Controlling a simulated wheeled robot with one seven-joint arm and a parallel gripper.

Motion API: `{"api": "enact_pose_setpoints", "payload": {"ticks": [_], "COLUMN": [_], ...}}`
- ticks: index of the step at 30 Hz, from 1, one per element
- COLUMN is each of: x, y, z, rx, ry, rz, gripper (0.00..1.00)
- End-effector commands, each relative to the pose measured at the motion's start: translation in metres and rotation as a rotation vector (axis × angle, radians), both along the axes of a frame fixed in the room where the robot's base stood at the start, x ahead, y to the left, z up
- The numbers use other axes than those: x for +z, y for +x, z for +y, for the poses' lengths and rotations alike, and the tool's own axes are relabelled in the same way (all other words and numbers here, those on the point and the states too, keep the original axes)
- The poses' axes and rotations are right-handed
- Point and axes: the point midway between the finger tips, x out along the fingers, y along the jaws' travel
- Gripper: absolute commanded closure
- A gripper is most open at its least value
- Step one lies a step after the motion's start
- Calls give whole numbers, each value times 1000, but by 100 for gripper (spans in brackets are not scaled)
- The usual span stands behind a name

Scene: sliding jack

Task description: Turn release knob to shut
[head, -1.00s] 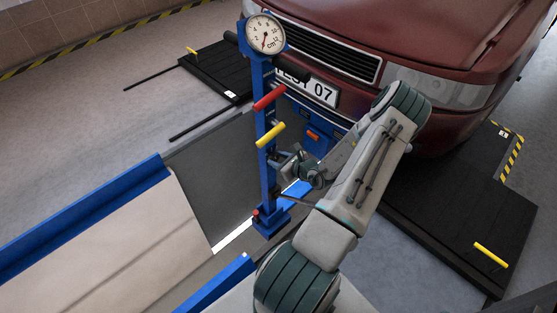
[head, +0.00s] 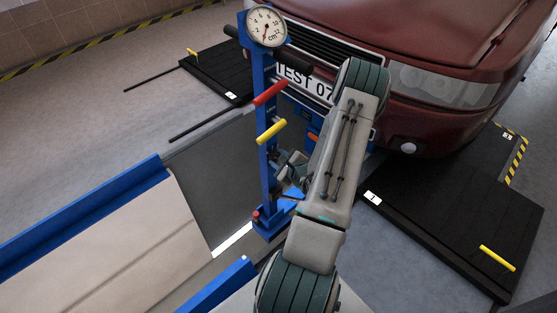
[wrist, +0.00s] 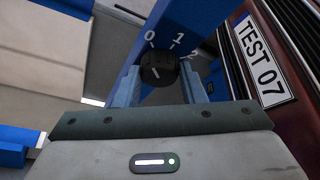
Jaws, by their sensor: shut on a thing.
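The release knob (wrist: 158,62) is a dark round knob with a short white line on its face, in the wrist view. The white marks 0, 1 and 2 stand around its far side on a blue post. I cannot tell which mark the line stands for. My gripper (wrist: 160,80) is shut on the knob, one finger at each side. In the head view my gripper (head: 283,163) is at the lower part of the blue jack column (head: 264,100), partly covered by my forearm. The knob is hidden there.
The column carries a round dial (head: 266,27), a red lever (head: 271,93) and a yellow lever (head: 271,130). A red car (head: 430,60) with a TEST 07 plate (wrist: 262,62) stands close behind. Black ramp plates (head: 440,225) lie on the floor.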

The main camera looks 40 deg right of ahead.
Motion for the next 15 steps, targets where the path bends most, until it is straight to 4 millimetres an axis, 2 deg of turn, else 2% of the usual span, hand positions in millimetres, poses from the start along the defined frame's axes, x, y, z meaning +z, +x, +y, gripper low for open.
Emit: {"api": "enact_pose_setpoints", "payload": {"ticks": [8,9,10,15], "x": [0,0,0,0], "y": [0,0,0,0], "z": [0,0,0,0], "rx": [2,2,2,2], "ry": [-2,-2,-2,-1], "rz": [0,0,0,0], "gripper": [86,52,44,42]}}
